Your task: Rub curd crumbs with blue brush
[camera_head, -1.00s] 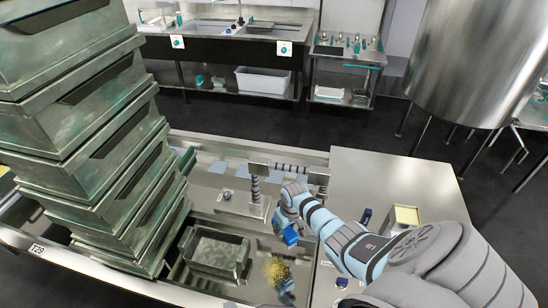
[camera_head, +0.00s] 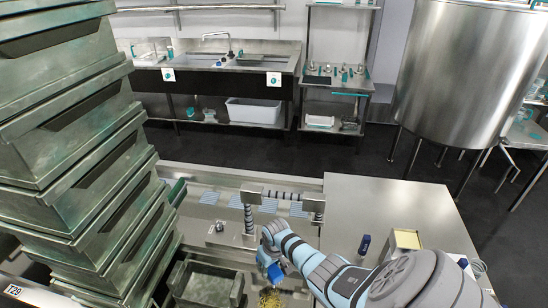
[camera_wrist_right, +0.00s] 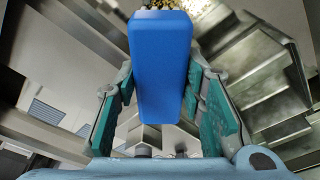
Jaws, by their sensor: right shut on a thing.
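My right gripper (camera_head: 270,245) is shut on the blue brush (camera_head: 276,272), above the metal bed of the press. In the right wrist view, the teal finger pads of the gripper (camera_wrist_right: 160,85) stand on either side of the brush's blue body (camera_wrist_right: 160,50). Its bristles cannot be made out. The yellow curd crumbs (camera_head: 269,300) lie just below the brush at the bottom edge of the head view. Some also show past the brush in the right wrist view (camera_wrist_right: 165,4). I cannot tell whether brush and crumbs touch. My left gripper is not in view.
Tall stacked greenish metal boxes (camera_head: 75,150) stand at the left. A metal tray (camera_head: 208,283) sits left of the crumbs. The steel tabletop (camera_head: 390,205) at the right is mostly clear, with a dark blue item (camera_head: 364,245) and a yellow-topped box (camera_head: 407,240).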

